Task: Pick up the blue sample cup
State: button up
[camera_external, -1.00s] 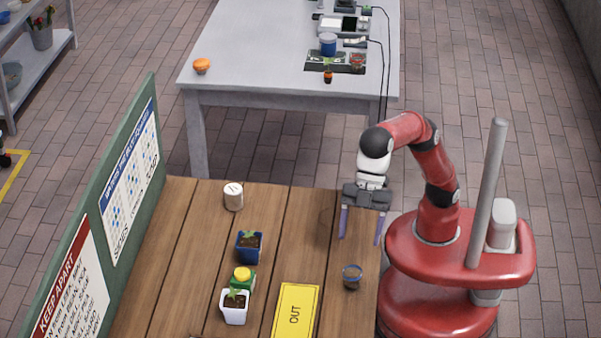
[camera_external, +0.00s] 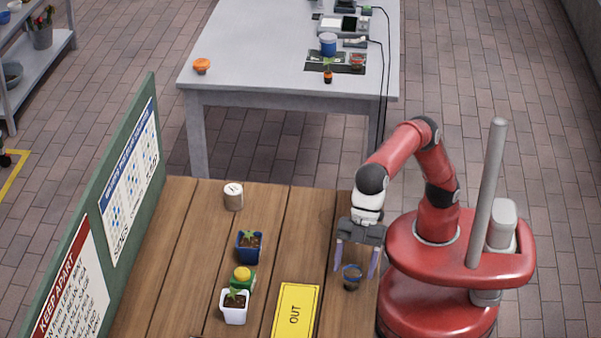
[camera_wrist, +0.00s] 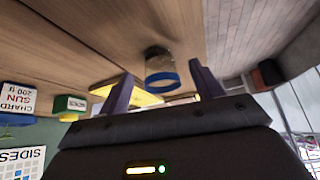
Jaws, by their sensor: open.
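The blue sample cup (camera_external: 352,278) is a small clear cup with a blue rim and dark contents. It stands on the wooden table near its right edge. In the wrist view the cup (camera_wrist: 161,70) appears ahead of the fingers, between their lines. My gripper (camera_external: 356,264) points down with its fingers spread on either side of the cup in the outside view. The gripper is open and empty. Its two fingers also show in the wrist view (camera_wrist: 163,84). I cannot tell whether either finger touches the cup.
A yellow OUT sign (camera_external: 296,311) lies left of the cup. A blue pot (camera_external: 249,246), a yellow-topped green container (camera_external: 243,279), a white pot (camera_external: 234,307) and a white canister (camera_external: 233,196) stand farther left. A green board (camera_external: 125,190) edges the table. Wood between is clear.

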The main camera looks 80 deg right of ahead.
jog(key=x, duration=0.2)
jog(key=shift+a+f, duration=0.15)
jog(key=shift+f, duration=0.1)
jog(key=shift+c, duration=0.5)
jog(key=c, duration=1)
jog(key=shift+o, duration=0.2)
jog(key=shift+r, duration=0.15)
notch_tip(320, 180, up, 10)
jog(key=shift+p, duration=0.4)
